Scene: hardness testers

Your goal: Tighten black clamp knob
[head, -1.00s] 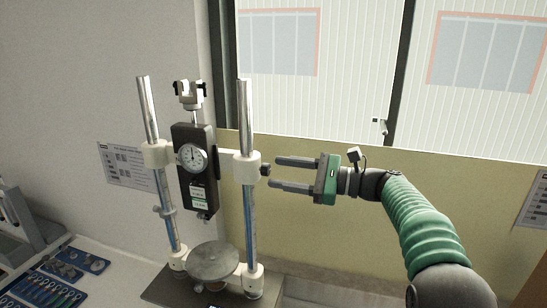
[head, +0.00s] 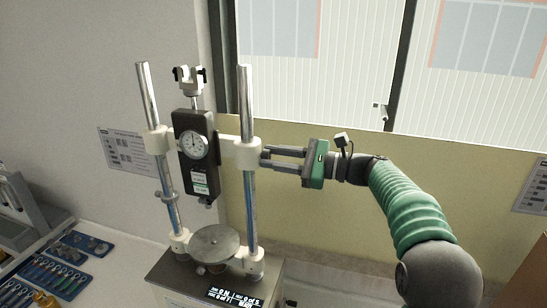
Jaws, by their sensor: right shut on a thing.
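The black clamp knob (head: 265,157) sticks out to the right of the white clamp block on the right post of the hardness tester stand. My right gripper (head: 267,156) comes in from the right, its fingers level and pointing left. Its fingertips are at the knob and shut on it, covering most of it. The tester head (head: 196,152), a dark body with a round dial, hangs upright between the two posts. My left gripper is out of view.
The stand has two metal posts, a round metal plate (head: 214,243) and a base with a lit display (head: 234,297). Blue trays of tools (head: 45,283) lie at the lower left. A yellowish panel and a window are behind. A paper sheet hangs on the wall at left.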

